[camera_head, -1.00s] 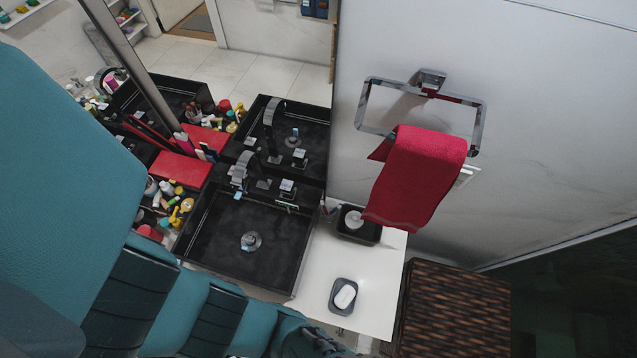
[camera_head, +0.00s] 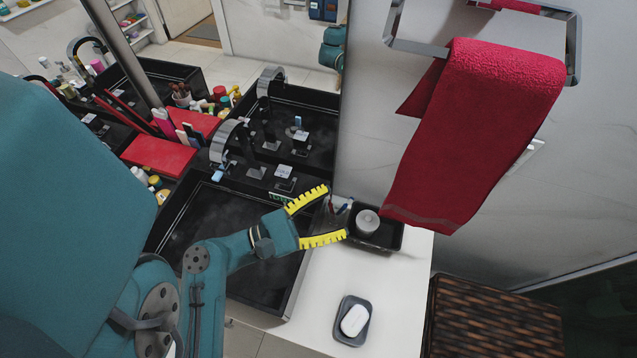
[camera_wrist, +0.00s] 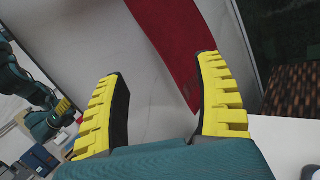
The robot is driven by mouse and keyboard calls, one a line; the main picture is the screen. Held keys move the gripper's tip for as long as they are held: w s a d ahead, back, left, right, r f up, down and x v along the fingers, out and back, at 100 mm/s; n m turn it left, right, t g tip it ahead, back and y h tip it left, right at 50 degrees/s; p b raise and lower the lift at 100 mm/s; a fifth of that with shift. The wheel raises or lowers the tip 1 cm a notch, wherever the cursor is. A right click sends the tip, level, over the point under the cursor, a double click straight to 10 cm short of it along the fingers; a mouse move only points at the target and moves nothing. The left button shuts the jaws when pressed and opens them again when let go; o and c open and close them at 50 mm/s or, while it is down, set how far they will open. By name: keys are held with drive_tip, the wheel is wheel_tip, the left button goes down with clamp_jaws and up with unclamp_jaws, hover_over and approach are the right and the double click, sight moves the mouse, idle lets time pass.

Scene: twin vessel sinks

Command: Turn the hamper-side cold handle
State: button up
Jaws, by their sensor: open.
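The black vessel sink (camera_head: 180,222) nearest the wicker hamper stands on the white counter, partly covered by my arm. Its chrome tap (camera_head: 226,138) rises at the back edge. A small square-topped handle (camera_head: 284,172) stands right of the tap, and another small handle (camera_head: 219,172) shows at the tap's left foot. No hot or cold mark is legible. My gripper (camera_head: 334,213) is open and empty over the sink's right edge, to the right of and below the right handle in the picture. In the wrist view its yellow-padded fingers (camera_wrist: 160,72) are apart; no handle shows there.
A black tray with a white candle-like item (camera_head: 367,222) is just beyond my fingertips. A soap dish (camera_head: 352,322) lies on the counter. A red towel (camera_head: 470,140) hangs at right above the wicker hamper (camera_head: 490,318).

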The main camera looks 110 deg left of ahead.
drive_tip(key=s+f+n+g+y+b, duration=0.4)
drive_tip(key=s+f+n+g, duration=0.3)
drive_tip(key=s+f, duration=0.25)
drive_tip(key=n+g, duration=0.6)
drive_tip(key=g, duration=0.3)
approach(281, 179)
drive_tip(key=a+p, duration=0.1)
drive_tip(key=a, duration=0.2)
drive_tip(key=a+p, duration=0.2)
drive_tip(key=a, duration=0.2)
drive_tip(key=s+a+p, duration=0.1)
drive_tip(key=a, duration=0.2)
drive_tip(key=shift+s+a+p, duration=0.1)
drive_tip(key=shift+a+p, duration=0.3)
drive_tip(key=shift+a+f, duration=0.2)
drive_tip(key=shift+a, duration=0.35)
drive_tip(key=shift+c, duration=0.3)
drive_tip(key=c, duration=1.1)
